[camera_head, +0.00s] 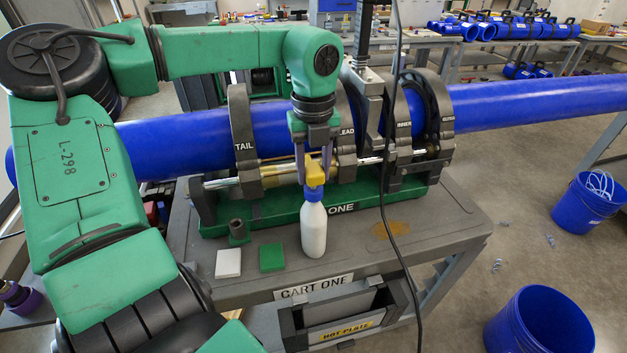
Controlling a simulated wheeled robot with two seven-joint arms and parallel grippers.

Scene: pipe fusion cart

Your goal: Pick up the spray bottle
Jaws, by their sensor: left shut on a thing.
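The spray bottle (314,228) has a white body, a blue collar and a yellow spray head. It is upright over the front part of the grey cart top, in front of the green fusion machine base. My left gripper (314,168) comes down from above and is shut on the yellow spray head. I cannot tell whether the bottle's bottom touches the cart top. My right gripper is not in view.
A long blue pipe (540,101) runs through the machine's clamps behind the bottle. A white block (228,263) and a green block (272,257) lie left of the bottle. A black cable (385,200) hangs to its right. Blue buckets (540,325) stand on the floor at right.

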